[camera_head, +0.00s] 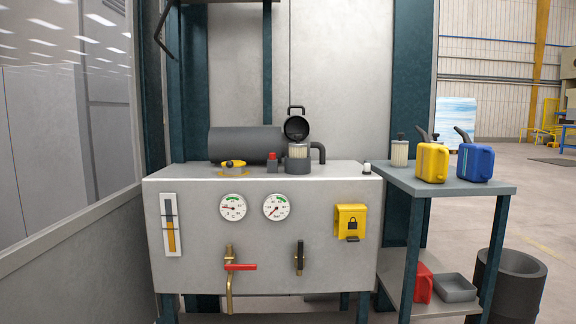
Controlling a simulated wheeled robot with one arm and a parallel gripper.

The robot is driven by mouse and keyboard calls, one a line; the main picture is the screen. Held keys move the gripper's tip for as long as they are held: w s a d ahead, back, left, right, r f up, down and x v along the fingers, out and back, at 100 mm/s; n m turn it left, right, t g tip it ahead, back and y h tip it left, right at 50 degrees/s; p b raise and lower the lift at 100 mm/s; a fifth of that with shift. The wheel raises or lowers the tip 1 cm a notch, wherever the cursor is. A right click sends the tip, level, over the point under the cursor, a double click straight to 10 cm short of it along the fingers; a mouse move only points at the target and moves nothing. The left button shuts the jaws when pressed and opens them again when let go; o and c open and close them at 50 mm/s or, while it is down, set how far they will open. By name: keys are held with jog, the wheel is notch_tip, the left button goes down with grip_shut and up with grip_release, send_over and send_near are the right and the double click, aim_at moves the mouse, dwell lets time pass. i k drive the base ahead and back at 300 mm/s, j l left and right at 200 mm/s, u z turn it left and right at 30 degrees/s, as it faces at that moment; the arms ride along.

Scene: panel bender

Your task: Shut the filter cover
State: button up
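The filter cover (296,129) is a round dark lid standing open and raised, with its hollow inner side facing me. A dark handle (296,108) sticks up from its top edge. Below it is the dark round filter housing (298,167) on top of the grey cabinet, with a pale pleated filter element (298,151) showing in its open mouth. The hinge is hidden behind the filter element. My gripper is not in view.
A dark cylinder (245,143) lies behind the housing, a red button (272,156) and yellow cap (233,165) to its left. The right-hand shelf (440,184) holds another filter (399,153), a yellow can (433,162) and a blue can (475,162). A dark bin (512,285) stands right.

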aim_at(294, 124)
jog(key=i+j, duration=0.25)
jog(key=i+j+z, duration=0.15)
jog(key=j, duration=0.3)
jog(key=i+j, duration=0.35)
jog(key=i+j+z, duration=0.1)
jog(key=j, duration=0.35)
jog(key=i, duration=0.1)
